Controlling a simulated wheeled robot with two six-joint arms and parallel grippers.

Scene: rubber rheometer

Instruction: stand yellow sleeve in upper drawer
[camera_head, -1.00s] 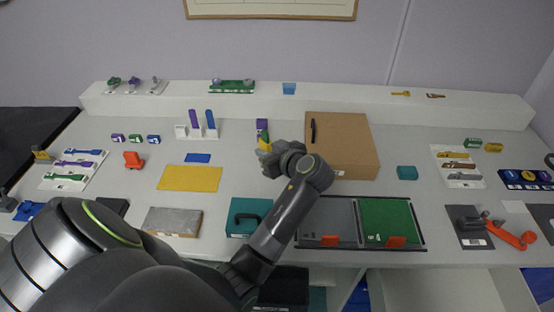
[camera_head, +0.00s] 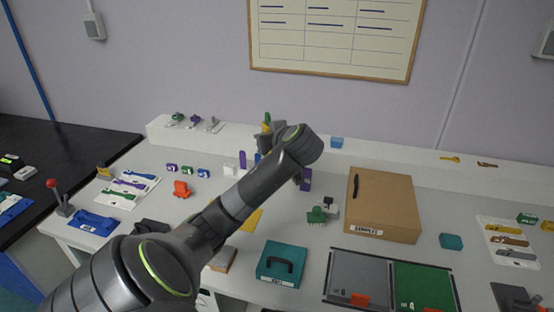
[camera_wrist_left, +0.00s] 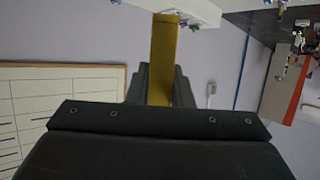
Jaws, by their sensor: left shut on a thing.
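The yellow sleeve (camera_wrist_left: 163,55) stands out between the dark fingers of my left gripper (camera_wrist_left: 162,85) in the left wrist view, against the grey wall. My left gripper is shut on it. In the head view a small yellow part of the sleeve (camera_head: 266,126) shows above my forearm, held up in front of the back ledge. My left gripper (camera_head: 267,132) is mostly hidden there behind my own wrist. The upper drawer cannot be made out in these views. My right gripper is not in view.
A teal case (camera_head: 281,264) and a grey-and-green tray (camera_head: 390,280) lie near the front edge. A purple block (camera_head: 306,180) and a green piece (camera_head: 317,215) stand near my wrist.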

